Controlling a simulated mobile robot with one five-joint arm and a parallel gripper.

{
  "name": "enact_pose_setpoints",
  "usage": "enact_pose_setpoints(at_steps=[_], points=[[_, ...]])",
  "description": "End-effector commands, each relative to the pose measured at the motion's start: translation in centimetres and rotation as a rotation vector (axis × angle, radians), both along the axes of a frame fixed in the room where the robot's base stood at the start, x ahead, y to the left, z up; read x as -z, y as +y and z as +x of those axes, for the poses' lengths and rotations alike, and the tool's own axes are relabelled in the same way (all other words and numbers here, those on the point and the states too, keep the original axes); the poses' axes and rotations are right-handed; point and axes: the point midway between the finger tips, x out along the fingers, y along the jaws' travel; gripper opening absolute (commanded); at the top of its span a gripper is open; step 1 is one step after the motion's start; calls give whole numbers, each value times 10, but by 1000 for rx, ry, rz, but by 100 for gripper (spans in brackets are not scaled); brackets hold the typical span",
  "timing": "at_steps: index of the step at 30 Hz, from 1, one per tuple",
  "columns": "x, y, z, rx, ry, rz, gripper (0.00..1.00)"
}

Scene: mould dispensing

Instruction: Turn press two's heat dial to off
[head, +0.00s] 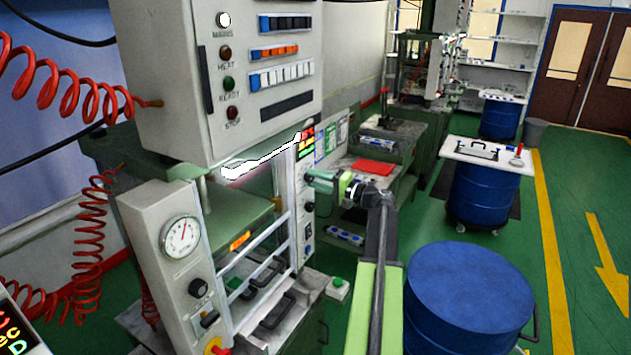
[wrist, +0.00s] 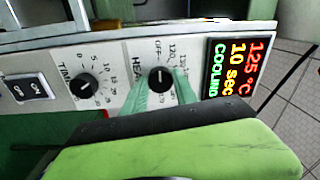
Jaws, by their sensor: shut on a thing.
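The heat dial (wrist: 160,76) is a black knob on the pale control panel (wrist: 115,62) in the wrist view, with OFF and temperature figures printed around it. Its pale mark points roughly toward the OFF side, but I cannot tell exactly which figure it meets. My gripper (wrist: 160,88) has one green finger on each side of the knob and is shut on it. In the head view my gripper (head: 314,181) reaches the press's right-hand panel and hides the dial. The display (wrist: 236,68) reads 125 °C, 10 sec and COOLING; it also shows in the head view (head: 305,142).
A black timer dial (wrist: 83,86) and an ON switch (wrist: 33,89) sit left of the heat dial. The big control box (head: 180,90) hangs above the press. A blue drum (head: 470,290) stands close at the right of my arm.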

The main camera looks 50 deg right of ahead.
Motion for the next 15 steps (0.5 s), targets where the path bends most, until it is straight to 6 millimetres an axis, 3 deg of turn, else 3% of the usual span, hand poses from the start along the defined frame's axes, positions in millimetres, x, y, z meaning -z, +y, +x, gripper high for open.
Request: enact_pose_setpoints(at_steps=[14, 15], points=[[1, 1, 0, -1, -2, -15, 0], [1, 1, 0, -1, -2, -15, 38]])
